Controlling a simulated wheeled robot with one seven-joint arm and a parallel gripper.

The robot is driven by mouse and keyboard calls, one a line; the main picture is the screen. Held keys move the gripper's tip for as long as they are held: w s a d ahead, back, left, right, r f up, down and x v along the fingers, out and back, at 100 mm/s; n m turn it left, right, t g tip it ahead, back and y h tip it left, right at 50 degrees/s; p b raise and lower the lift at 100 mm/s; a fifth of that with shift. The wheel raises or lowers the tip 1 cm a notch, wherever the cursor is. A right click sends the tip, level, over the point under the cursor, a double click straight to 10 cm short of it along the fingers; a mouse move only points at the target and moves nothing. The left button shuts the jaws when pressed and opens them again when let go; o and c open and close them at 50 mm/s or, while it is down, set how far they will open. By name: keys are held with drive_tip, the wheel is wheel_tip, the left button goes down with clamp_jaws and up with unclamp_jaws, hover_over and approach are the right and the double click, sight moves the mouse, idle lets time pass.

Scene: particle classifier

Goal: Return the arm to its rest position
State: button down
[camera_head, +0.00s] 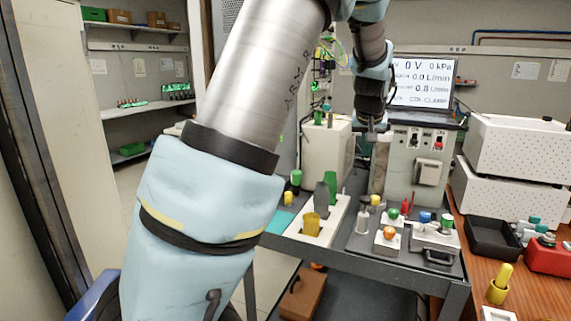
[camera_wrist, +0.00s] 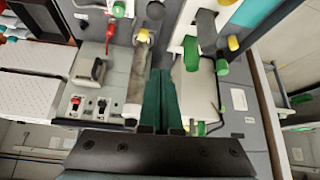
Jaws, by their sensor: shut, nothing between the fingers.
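My arm (camera_head: 262,75) crosses the head view from the lower left to the top, and its forearm comes down at the upper right. My gripper (camera_head: 372,136) hangs over the back of the grey cart, in front of the instrument box. In the wrist view its dark green fingers (camera_wrist: 162,88) lie together, shut and empty. A grey cylinder (camera_wrist: 138,75) stands close to the left of the fingers; I cannot tell whether they touch.
The grey cart (camera_head: 345,257) carries a white block with yellow and grey pieces and several coloured knobs. The instrument box (camera_head: 402,165) stands behind with a monitor (camera_head: 423,75) above. White perforated boxes (camera_head: 505,185) and a black tray (camera_head: 490,238) are on the wooden table at right.

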drive_tip(key=s+a+f+n+g+y, duration=0.1)
drive_tip(key=s+a+f, duration=0.25)
drive_tip(key=a, duration=0.55)
drive_tip(key=s+a+f+n+g, duration=0.1)
drive_tip(key=s+a+f, duration=0.3)
drive_tip(key=a, duration=0.5)
drive_tip(key=s+a+f+g, duration=0.1)
drive_tip(key=s+a+f, duration=0.1)
drive_tip(key=s+a, duration=0.3)
drive_tip(key=s+a+f+g+y, duration=0.1)
drive_tip(key=s+a, duration=0.4)
drive_tip(key=s, duration=0.5)
drive_tip(key=shift+s+a+f+g, duration=0.15)
drive_tip(key=shift+a+f+g, duration=0.25)
drive_tip(key=shift+f, duration=0.15)
